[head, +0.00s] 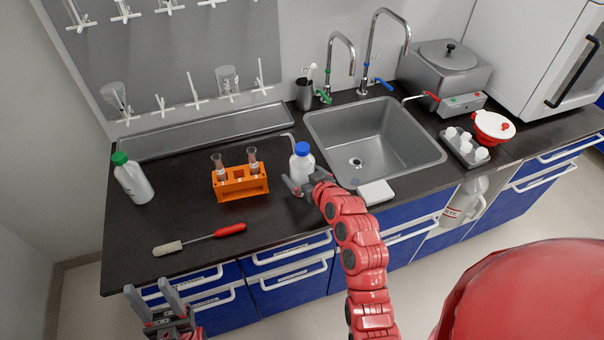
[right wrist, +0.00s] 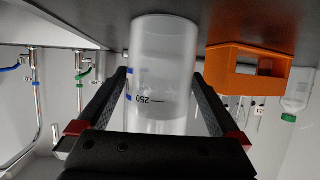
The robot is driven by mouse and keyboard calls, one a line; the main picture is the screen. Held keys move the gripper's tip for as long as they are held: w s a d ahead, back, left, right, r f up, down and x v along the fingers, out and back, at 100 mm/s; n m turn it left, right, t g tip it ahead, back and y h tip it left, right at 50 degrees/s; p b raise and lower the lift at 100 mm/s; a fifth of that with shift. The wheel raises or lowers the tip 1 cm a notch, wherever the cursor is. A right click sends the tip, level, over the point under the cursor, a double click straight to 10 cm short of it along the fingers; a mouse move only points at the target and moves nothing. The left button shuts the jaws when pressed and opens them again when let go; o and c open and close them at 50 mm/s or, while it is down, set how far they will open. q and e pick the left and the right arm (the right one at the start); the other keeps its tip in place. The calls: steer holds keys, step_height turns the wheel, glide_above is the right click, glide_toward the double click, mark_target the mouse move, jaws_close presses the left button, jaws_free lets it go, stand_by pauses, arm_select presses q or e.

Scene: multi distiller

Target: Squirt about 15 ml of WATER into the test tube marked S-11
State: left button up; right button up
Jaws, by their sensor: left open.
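A white bottle with a blue cap (head: 302,162) stands upright on the dark counter, left of the sink. My right gripper (head: 303,184) is at this bottle, one finger on each side. In the right wrist view, which is upside down, the clear bottle (right wrist: 163,70) with a 250 mark lies between the fingers; whether they press on it is unclear. Two test tubes (head: 218,163) (head: 253,158) stand in an orange rack (head: 240,186); their labels cannot be read. The rack also shows in the right wrist view (right wrist: 248,75). My left gripper (head: 150,298) is open and empty at the counter's front left.
A green-capped bottle (head: 134,180) stands at the counter's left. Bare counter lies left of the rack.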

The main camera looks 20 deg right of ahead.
steer(key=shift+s+d+r, duration=0.1)
steer(key=shift+s+d, duration=0.05)
steer(key=shift+s, duration=0.4)
steer(key=b+v, duration=0.3)
steer(key=v, duration=0.4)
steer(key=shift+s+d+r, duration=0.15)
steer(key=shift+s, duration=0.2)
steer(key=p+v, duration=0.8)
steer(key=p, duration=0.1)
steer(key=shift+s+r, duration=0.2)
steer(key=shift+r, duration=0.05)
